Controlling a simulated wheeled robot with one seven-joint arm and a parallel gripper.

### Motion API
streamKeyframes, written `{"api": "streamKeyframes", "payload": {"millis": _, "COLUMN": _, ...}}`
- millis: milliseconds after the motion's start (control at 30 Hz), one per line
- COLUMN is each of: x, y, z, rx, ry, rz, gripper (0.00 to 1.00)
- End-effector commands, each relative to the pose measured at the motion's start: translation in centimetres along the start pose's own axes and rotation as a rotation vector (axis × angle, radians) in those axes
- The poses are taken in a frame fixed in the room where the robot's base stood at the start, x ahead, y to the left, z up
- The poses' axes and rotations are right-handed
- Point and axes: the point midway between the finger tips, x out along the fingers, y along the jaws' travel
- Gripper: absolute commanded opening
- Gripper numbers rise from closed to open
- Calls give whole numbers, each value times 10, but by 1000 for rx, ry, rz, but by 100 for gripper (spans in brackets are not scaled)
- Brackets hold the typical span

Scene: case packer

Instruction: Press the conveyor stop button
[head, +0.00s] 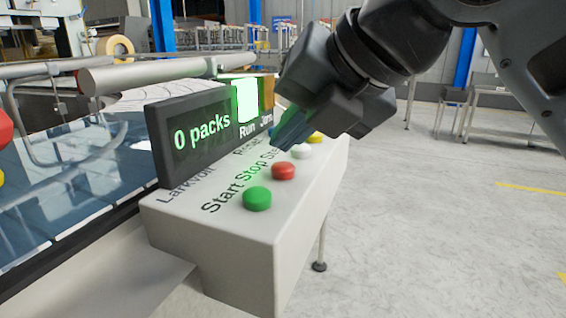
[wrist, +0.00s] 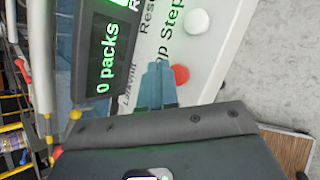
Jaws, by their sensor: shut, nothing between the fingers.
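The red stop button (head: 283,171) stands on the sloped top of the light grey control box (head: 235,240), beside the printed word "Stop". In the wrist view the red button (wrist: 181,75) shows just right of my fingertips, partly covered by them. My gripper (head: 281,143) is shut and empty, with its blue-grey fingers pointing down at the panel just behind the red button. The fingers of my gripper (wrist: 158,68) look apart from the button; their exact height above the panel is hard to tell.
A green button (head: 257,198) sits nearer, and a white button (head: 302,151) and a yellow button (head: 315,137) sit farther along. The display (head: 195,133) reads "0 packs", with the green Run lamp (head: 246,100) lit. The conveyor (head: 70,190) lies left; open floor (head: 430,220) lies right.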

Motion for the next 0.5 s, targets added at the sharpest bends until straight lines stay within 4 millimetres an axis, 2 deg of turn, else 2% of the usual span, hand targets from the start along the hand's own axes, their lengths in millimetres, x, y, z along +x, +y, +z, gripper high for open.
{"api": "streamKeyframes", "payload": {"millis": 500, "x": 6, "y": -4, "z": -4, "rx": 0, "ry": 0, "rz": 0, "gripper": 0}}
